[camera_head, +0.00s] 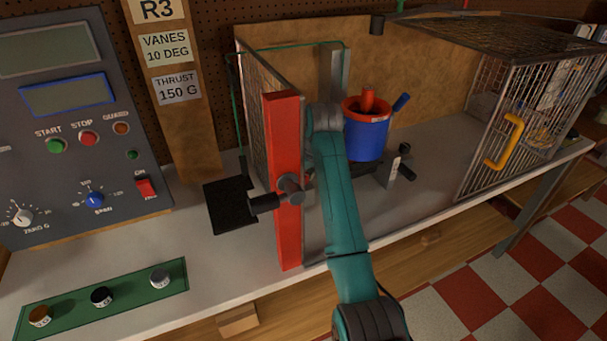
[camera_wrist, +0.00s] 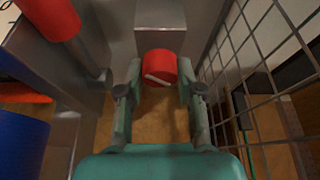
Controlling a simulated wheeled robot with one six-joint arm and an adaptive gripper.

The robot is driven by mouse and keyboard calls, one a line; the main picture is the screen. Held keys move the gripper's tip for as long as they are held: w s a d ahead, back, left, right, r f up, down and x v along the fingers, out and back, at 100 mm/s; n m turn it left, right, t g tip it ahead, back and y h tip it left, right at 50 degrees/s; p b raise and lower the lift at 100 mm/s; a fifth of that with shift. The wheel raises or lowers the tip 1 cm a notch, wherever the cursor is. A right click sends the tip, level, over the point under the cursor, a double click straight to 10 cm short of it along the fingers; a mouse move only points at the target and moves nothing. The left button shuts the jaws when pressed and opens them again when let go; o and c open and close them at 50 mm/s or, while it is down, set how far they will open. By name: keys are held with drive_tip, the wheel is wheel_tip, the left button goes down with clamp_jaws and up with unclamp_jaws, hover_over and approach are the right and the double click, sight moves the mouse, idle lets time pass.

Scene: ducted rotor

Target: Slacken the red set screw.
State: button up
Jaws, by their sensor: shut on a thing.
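The red set screw (camera_wrist: 159,65) shows in the wrist view as a short red cylinder with a pale slanted bar on its face. It sits at the end of a grey block. My gripper (camera_wrist: 158,80) has one finger on each side of it and is shut on it. In the head view my teal arm reaches past the red post into the bay. The screw and my fingers are hidden there.
The blue duct with red rim (camera_head: 366,137) stands right of my arm; its blue side (camera_wrist: 20,145) shows in the wrist view. A red post (camera_head: 286,220) stands close left of my arm. Wire mesh (camera_wrist: 250,65) runs close along my gripper's right side.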

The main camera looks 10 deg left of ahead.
drive_tip(key=n+g+y, duration=0.1)
drive_tip(key=n, duration=0.3)
drive_tip(key=shift+w+d, duration=0.1)
drive_tip(key=shift+n+g+y, duration=0.3)
drive_tip(key=shift+n+g, duration=0.6)
drive_tip(key=shift+n, duration=1.1)
drive_tip(key=shift+w, duration=0.1)
drive_tip(key=o, duration=1.2)
drive_tip(key=shift+c, duration=0.2)
drive_tip(key=shift+r, duration=0.1)
drive_tip(key=v, duration=0.7)
drive_tip(key=shift+d+r, duration=0.1)
drive_tip(key=shift+d, duration=0.05)
